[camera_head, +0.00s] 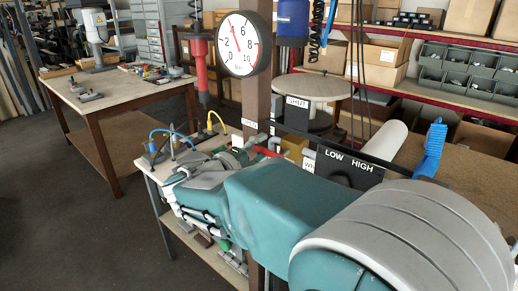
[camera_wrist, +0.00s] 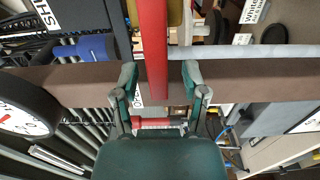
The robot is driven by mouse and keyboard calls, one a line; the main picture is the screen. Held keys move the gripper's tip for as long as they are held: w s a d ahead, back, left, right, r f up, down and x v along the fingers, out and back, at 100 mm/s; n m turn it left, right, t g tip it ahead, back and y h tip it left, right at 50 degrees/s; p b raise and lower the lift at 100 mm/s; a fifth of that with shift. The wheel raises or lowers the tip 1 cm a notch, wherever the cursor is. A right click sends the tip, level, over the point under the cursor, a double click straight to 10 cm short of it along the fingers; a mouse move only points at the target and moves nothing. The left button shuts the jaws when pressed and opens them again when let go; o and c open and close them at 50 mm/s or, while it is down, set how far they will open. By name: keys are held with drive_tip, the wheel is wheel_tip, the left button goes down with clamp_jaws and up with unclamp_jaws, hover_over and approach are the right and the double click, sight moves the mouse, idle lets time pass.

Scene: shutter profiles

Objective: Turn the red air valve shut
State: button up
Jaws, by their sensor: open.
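The red valve lever (camera_wrist: 155,45) is a straight red bar in the wrist view. It runs down between the two fingers of my gripper (camera_wrist: 160,78), which is open with a gap on each side of the bar. In the head view a short red stretch of the lever (camera_head: 268,151) shows just beyond my arm, beside the brown post. The gripper is small and mostly hidden there by my teal arm. A SHUT label (camera_head: 298,102) stands above and right of the lever, and its plate (camera_wrist: 42,14) is at upper left in the wrist view.
A round pressure gauge (camera_head: 242,45) is on the brown post (camera_head: 257,100). A black LOW/HIGH plate (camera_head: 347,167) stands close to the right of the lever. Blue and yellow hoses rise at the bench's left. A wooden table (camera_head: 115,87) and loaded shelves lie behind.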

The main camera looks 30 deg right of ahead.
drive_tip(key=shift+a, duration=0.15)
clamp_jaws()
drive_tip(key=shift+r+m, duration=0.1)
drive_tip(key=shift+m, duration=0.2)
drive_tip(key=r+m, duration=0.1)
drive_tip(key=m, duration=0.2)
drive_tip(key=shift+s+r+m, duration=0.2)
drive_tip(key=shift+r+m, duration=0.15)
drive_tip(key=shift+m, duration=0.05)
drive_tip(key=m, duration=0.1)
drive_tip(key=r+m, duration=0.1)
drive_tip(key=m, duration=0.1)
drive_tip(key=s+m, duration=0.1)
drive_tip(key=shift+d+r, duration=0.3)
drive_tip(key=shift+r, duration=0.05)
drive_tip(key=m, duration=0.1)
drive_tip(key=s+m, duration=0.1)
drive_tip(key=m, duration=0.1)
drive_tip(key=r+m, duration=0.1)
drive_tip(key=m, duration=0.1)
drive_tip(key=shift+s+d, duration=0.3)
drive_tip(key=shift+s, duration=0.1)
drive_tip(key=shift+s+d+r+m, duration=0.15)
drive_tip(key=shift+s+m, duration=0.35)
drive_tip(key=shift+m, duration=0.65)
drive_tip(key=shift+s+d+r+m, duration=0.15)
drive_tip(key=shift+s+m, duration=0.35)
drive_tip(key=shift+m, duration=0.65)
drive_tip(key=shift+f, duration=0.1)
